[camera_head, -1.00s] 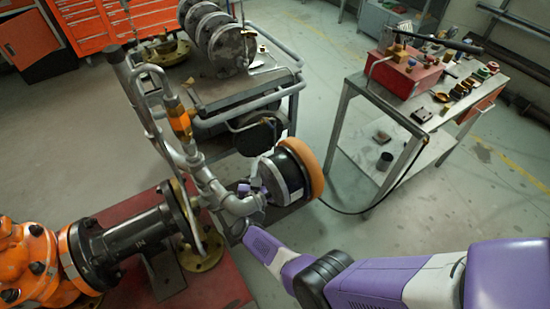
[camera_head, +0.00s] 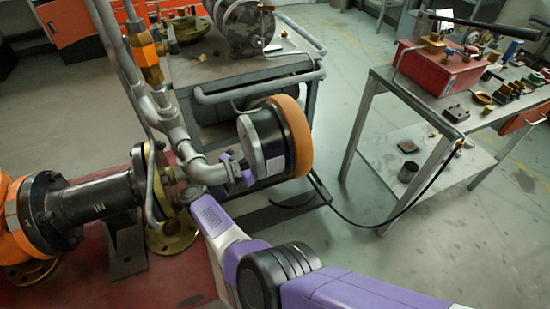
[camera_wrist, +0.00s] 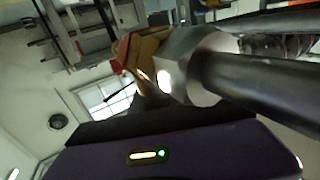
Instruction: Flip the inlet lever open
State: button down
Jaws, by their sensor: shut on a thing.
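My gripper (camera_head: 239,170) shows as small purple pieces between the grey pipe elbow (camera_head: 208,170) and the round black drum with an orange rim (camera_head: 292,135). It is shut. The inlet lever is not clearly visible, apparently hidden in the grip behind the elbow and my wrist. My purple and black arm comes up from the lower right. In the wrist view, my purple hand housing with a small light fills the bottom. A grey hex fitting (camera_wrist: 190,65), a brass-orange part (camera_wrist: 140,55) and a dark pipe (camera_wrist: 265,85) are close above it; fingertips and lever are not clear.
A vertical pipe with an orange fitting (camera_head: 150,65) rises left of my gripper. A steel cart (camera_head: 190,70) stands behind.

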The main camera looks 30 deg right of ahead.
jog(key=shift+s+d+f+m+g+b, duration=0.1)
jog(key=shift+s+m+g+b, duration=0.25)
jog(key=shift+g+b, duration=0.5)
jog(key=shift+w, duration=0.1)
jog(key=c, duration=1.4)
grip_release()
jog(key=shift+o, duration=0.2)
jog(key=shift+t, duration=0.25)
jog(key=shift+r, duration=0.2)
jog(key=shift+r+p, duration=0.1)
jog(key=shift+p, duration=0.55)
jog(key=shift+w+r+t+p, duration=0.15)
jog(key=shift+t+p, duration=0.45)
jog(key=shift+p, duration=0.55)
jog(key=shift+n+p, duration=0.55)
